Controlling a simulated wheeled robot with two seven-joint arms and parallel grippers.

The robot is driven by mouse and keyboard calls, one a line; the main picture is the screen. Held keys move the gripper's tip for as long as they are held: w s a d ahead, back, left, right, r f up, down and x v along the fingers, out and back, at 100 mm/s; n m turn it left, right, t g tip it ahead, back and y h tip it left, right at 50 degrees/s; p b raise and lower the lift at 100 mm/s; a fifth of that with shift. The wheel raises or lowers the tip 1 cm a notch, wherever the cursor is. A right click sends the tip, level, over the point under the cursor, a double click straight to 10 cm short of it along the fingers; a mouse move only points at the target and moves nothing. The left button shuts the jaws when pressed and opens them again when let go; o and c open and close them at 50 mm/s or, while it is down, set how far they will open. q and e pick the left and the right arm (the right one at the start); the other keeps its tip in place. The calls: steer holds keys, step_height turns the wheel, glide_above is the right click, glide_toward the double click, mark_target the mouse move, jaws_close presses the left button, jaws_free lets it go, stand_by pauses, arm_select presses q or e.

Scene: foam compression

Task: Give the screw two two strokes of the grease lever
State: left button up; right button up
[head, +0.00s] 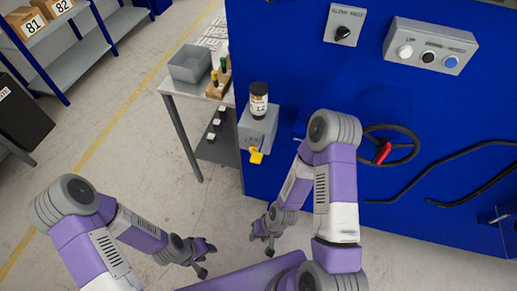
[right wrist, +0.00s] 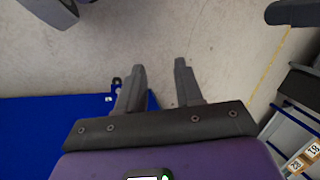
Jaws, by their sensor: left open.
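A grey grease unit (head: 257,126) is mounted on the left edge of the blue machine. A dark-capped reservoir with a pale label (head: 258,103) stands on it. A yellow lever (head: 256,155) sticks out below its front. I cannot make out which part is screw two. My left gripper (head: 207,260) is open and empty, low over the floor, below and left of the lever. My right gripper (head: 260,244) is below the lever and well apart from it. The right wrist view shows its two fingers (right wrist: 160,72) spread with nothing between them.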

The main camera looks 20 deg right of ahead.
jaws_close()
stand_by(1.8)
